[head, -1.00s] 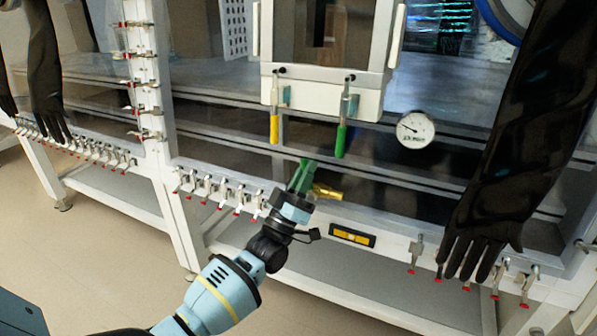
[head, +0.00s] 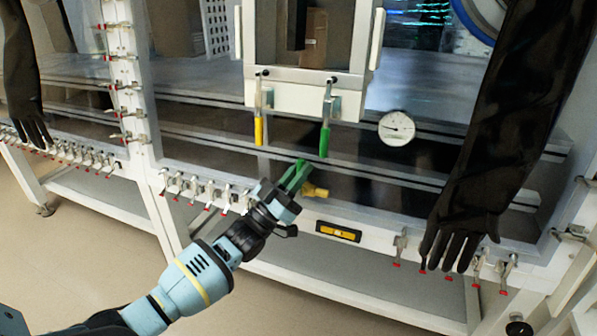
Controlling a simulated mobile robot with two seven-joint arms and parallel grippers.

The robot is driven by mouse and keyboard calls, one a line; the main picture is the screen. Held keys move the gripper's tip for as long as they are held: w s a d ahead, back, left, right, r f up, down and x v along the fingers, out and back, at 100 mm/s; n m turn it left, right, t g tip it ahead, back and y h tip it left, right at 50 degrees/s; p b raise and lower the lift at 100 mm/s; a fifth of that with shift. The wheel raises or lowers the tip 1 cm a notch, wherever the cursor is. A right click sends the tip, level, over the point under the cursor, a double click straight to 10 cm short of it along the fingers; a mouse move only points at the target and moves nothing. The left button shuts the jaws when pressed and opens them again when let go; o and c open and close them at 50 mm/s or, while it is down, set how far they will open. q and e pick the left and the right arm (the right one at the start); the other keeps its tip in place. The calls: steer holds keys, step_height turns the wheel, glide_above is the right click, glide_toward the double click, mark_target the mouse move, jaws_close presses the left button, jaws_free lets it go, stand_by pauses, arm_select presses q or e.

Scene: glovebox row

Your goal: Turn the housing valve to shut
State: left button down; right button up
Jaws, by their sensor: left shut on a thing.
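The brass housing valve (head: 317,191) sits at the lower front rail of the glovebox, just right of my left gripper's tips. My left gripper (head: 295,176), with green parts at its end, reaches up from the lower left and is shut at the valve. The gripped part, seemingly the valve's handle, is mostly hidden by the fingers, and its exact angle cannot be told. My right gripper is not in view.
Above hang a yellow-handled lever (head: 258,131) and a green-handled lever (head: 324,141). A round gauge (head: 396,128) is at right. A black glove (head: 480,170) hangs further right. A yellow level (head: 338,231) and several toggle clamps (head: 205,190) line the rail.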

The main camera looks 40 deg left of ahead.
arm_select(q)
steer(key=shift+r, duration=0.1)
steer(key=c, duration=1.4)
jaws_free()
steer(key=shift+c, duration=0.2)
steer(key=shift+s+f, duration=0.25)
steer(key=shift+f, duration=0.05)
steer(key=v, duration=0.7)
